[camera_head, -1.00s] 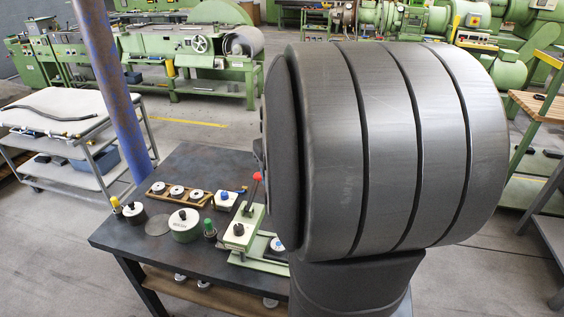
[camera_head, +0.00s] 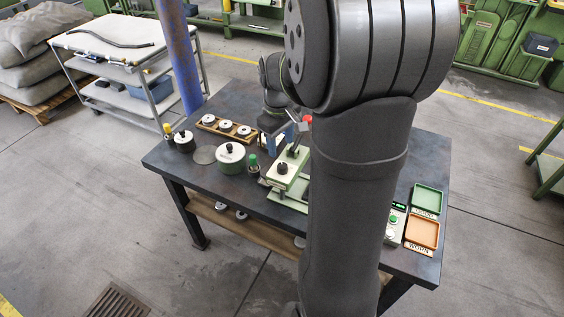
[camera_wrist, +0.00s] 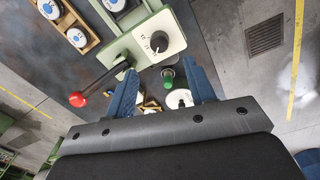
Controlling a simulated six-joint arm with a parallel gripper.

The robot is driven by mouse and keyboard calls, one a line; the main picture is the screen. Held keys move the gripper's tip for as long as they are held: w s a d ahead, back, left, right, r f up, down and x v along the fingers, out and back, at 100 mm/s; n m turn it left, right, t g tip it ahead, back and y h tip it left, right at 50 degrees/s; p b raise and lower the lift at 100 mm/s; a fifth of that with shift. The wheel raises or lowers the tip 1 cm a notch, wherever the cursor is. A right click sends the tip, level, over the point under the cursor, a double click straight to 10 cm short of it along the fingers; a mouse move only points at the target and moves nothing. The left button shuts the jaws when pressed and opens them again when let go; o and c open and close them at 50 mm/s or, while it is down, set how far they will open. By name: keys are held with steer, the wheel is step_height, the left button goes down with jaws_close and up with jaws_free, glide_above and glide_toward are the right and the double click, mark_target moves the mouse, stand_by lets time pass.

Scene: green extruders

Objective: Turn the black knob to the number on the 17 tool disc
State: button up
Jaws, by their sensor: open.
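The black knob (camera_wrist: 159,41) sits on a white plate with printed numbers on a green machine. It also shows in the head view (camera_head: 283,168). My gripper (camera_wrist: 162,70) is open and empty, its two blue fingers spread below the knob in the wrist view, apart from it. In the head view my gripper's blue fingers show beside the machine, partly hidden. White tool discs with blue centres (camera_wrist: 77,37) sit in a wooden rack (camera_head: 205,128), and another disc (camera_wrist: 113,3) lies on the machine. Their numbers are too small to read, so I cannot tell which is 17.
A red-tipped lever (camera_wrist: 78,99) rises beside the knob. A green-capped bottle (camera_head: 253,163) and a green pot (camera_head: 231,162) stand close by. Green and orange trays (camera_head: 427,199) lie at the table's right. A blue post (camera_head: 177,55) stands behind the table.

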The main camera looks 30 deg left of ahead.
mark_target(282, 166)
steer(key=f, duration=0.8)
steer(key=shift+w+f, duration=0.2)
steer(key=shift+f, duration=0.1)
steer(key=c, duration=1)
